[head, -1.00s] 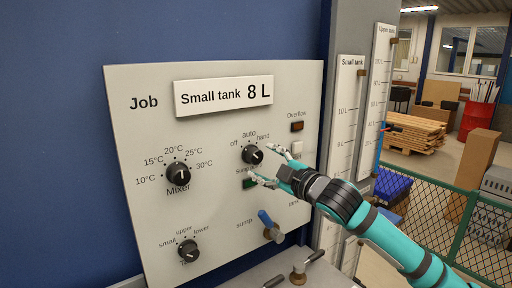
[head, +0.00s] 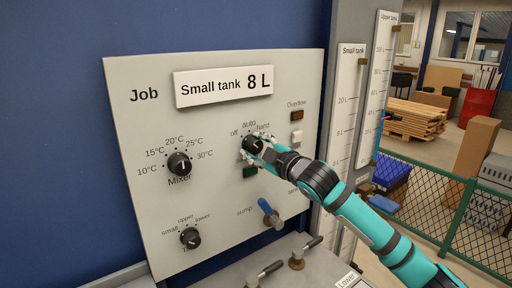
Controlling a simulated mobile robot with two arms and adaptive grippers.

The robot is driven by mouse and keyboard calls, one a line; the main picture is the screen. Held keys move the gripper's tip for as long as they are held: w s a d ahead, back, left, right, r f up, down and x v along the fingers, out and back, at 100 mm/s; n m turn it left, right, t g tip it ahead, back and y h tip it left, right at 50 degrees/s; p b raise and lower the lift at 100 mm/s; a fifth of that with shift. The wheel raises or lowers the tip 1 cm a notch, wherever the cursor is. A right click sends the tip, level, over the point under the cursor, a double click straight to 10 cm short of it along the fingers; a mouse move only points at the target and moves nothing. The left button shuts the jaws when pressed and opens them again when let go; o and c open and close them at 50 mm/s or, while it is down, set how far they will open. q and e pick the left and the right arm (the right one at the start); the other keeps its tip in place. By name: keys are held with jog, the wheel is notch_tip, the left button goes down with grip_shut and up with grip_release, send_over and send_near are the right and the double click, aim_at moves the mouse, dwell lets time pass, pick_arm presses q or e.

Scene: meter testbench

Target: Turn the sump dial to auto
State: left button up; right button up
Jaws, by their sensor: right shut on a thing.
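The sump dial (head: 251,142) is a black round knob on the grey panel (head: 135,120), with "off", "auto" and "hand" printed in an arc above it. My right gripper (head: 254,149) is at this dial, its fingers shut around the knob. The fingers hide part of the knob and the label below it, and I cannot clearly read where its pointer stands. My left gripper is not in view.
The mixer dial (head: 179,164) and a tank selector dial (head: 190,237) sit left on the panel. A blue-handled lever (head: 266,210) and a green indicator (head: 250,172) are below the sump dial. An overflow lamp (head: 297,115) is at right.

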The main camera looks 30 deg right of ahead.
jog(key=shift+c, duration=1.4)
jog(key=m+p, duration=0.1)
jog(key=m, duration=0.3)
jog(key=shift+m+p, duration=1.15)
jog(key=shift+m, duration=1.15)
jog(key=o, duration=1.2)
